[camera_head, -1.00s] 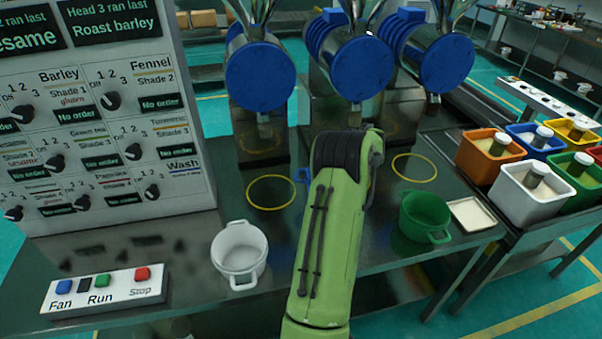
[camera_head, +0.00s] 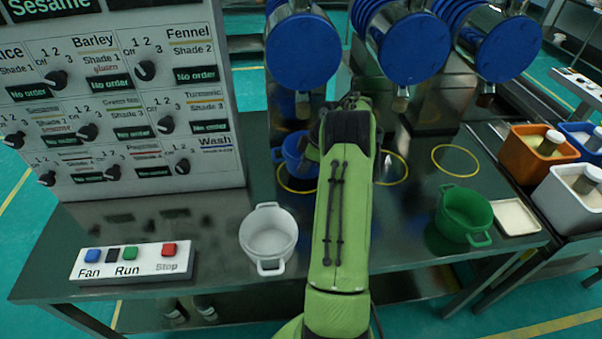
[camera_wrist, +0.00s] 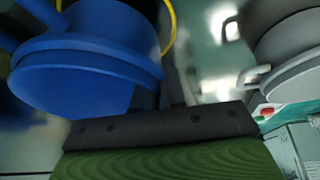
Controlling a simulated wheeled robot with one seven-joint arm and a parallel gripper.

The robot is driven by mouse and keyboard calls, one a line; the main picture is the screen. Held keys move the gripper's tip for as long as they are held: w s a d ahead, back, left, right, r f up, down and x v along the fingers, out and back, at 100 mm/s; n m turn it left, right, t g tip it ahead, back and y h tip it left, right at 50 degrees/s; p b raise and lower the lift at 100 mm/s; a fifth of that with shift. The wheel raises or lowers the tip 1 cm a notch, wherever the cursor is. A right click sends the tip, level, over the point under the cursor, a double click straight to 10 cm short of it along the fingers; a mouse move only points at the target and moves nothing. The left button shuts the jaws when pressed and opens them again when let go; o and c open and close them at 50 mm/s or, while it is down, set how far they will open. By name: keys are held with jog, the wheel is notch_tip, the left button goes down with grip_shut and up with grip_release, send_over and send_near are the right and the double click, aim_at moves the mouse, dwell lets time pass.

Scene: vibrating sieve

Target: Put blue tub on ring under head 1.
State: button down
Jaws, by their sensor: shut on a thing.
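The blue tub (camera_head: 296,152) is at the left yellow ring (camera_head: 290,187), below the leftmost blue-ended head (camera_head: 302,52). The ring's front edge shows below the tub; I cannot tell whether the tub touches the table. My gripper (camera_head: 314,153) is shut on the tub at its right side, partly hidden by my green arm. In the wrist view the blue tub (camera_wrist: 85,60) fills the upper left. My gripper's dark fingers (camera_wrist: 165,92) are at its edge, and part of a yellow ring (camera_wrist: 172,25) shows behind it.
A white tub (camera_head: 268,238) stands in front, left of my arm. A green tub (camera_head: 466,214) and a pale square dish (camera_head: 516,217) stand to the right. The control panel (camera_head: 120,110) rises at left behind the button box (camera_head: 137,262). The right ring (camera_head: 455,160) is empty.

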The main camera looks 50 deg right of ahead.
jog(key=x, duration=0.2)
jog(key=b+x, duration=0.1)
jog(key=shift+s+f, duration=0.1)
jog(key=shift+f, duration=0.35)
jog(key=shift+r, duration=0.1)
jog(key=c, duration=1.7)
grip_release()
jog(key=shift+f, duration=0.2)
jog(key=o, duration=0.5)
jog(key=shift+r, duration=0.1)
